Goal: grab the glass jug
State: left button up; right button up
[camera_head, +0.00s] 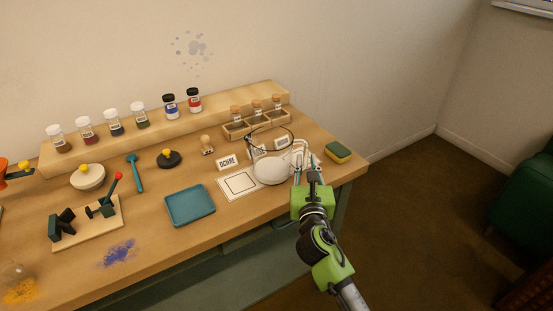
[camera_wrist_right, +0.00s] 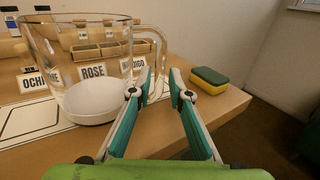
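The clear glass jug (camera_head: 272,143) stands upright near the right end of the table, with white material in its bottom. In the right wrist view the jug (camera_wrist_right: 60,60) fills the left side, and its glass handle (camera_wrist_right: 161,50) points toward my gripper. My right gripper (camera_head: 304,152) is at the handle side of the jug. In the right wrist view its two teal fingers (camera_wrist_right: 161,77) are apart, with the lower handle seen in the gap between the tips. Whether the handle is between them or just beyond, I cannot tell. My left gripper is not in view.
A yellow-green sponge (camera_head: 338,152) lies right of the gripper, near the table edge. Label cards such as OCHRE (camera_head: 227,163) and a wooden rack (camera_head: 237,129) with corked jars stand around the jug's back. A blue tray (camera_head: 190,206) lies left.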

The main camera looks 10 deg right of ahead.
aim_at(306, 152)
jog(key=w, duration=0.2)
jog(key=shift+w+d+f, duration=0.15)
jog(key=shift+w, duration=0.25)
grip_shut()
jog(key=shift+r, duration=0.3)
jog(key=shift+r+p, duration=0.45)
jog(key=shift+r, duration=0.65)
jog(key=s+r, duration=0.1)
jog(key=r, duration=0.1)
jog(key=s+a+r+p, duration=0.1)
jog(key=s+r, duration=0.1)
jog(key=s+a+r, duration=0.1)
jog(key=r, duration=0.1)
jog(key=shift+s+r+p, duration=0.35)
jog(key=shift+r+p, duration=0.05)
jog(key=s+a+r, duration=0.3)
jog(key=s, duration=0.5)
jog(key=shift+a+r, duration=0.15)
jog(key=shift+r, duration=0.15)
